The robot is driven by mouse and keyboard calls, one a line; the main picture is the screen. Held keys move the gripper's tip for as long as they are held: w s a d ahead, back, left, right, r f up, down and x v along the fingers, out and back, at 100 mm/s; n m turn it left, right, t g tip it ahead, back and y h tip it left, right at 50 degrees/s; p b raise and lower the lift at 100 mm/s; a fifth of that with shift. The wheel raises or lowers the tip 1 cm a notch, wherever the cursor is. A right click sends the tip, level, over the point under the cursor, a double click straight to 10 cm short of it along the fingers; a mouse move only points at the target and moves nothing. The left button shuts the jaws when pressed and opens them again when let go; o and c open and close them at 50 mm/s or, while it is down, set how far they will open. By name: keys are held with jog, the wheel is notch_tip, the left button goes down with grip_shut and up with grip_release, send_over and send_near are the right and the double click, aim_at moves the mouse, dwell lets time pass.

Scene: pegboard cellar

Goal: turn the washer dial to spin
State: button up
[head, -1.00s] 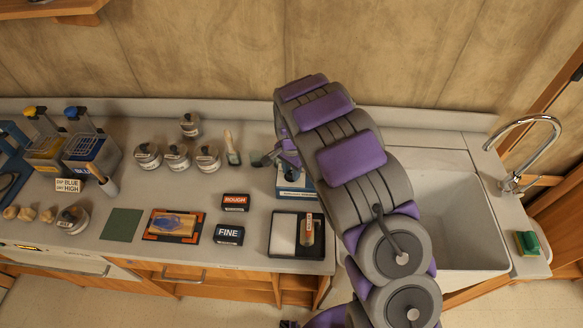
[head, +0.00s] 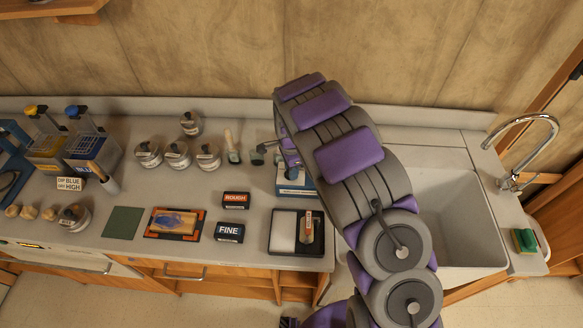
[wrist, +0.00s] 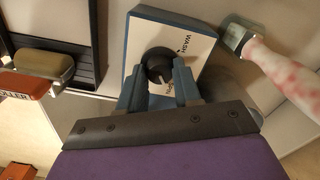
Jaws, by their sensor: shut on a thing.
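The washer box (wrist: 193,45) is blue-sided with a white face that reads WASH; other lettering is partly hidden. Its dark round dial (wrist: 158,65) sits on that face in the wrist view. My gripper (wrist: 158,82) is shut on the dial, one finger at each side. Which mark the dial points to I cannot tell. In the head view the washer box (head: 296,186) shows only in part, behind and below my arm, and the dial is hidden there.
A black tray (head: 270,246) with a roller stands just in front of the washer box. Several jars and the ROUGH (head: 235,200) and FINE (head: 230,232) boxes lie further left. The sink (head: 450,220) is at right.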

jog(key=shift+w+r, duration=0.1)
jog(key=o, duration=1)
jog(key=shift+a, duration=0.2)
jog(key=shift+o, duration=0.2)
jog(key=shift+d, duration=0.1)
jog(key=shift+r, duration=0.25)
notch_tip(320, 180, up, 17)
jog(key=p, duration=0.1)
jog(key=shift+f, duration=0.2)
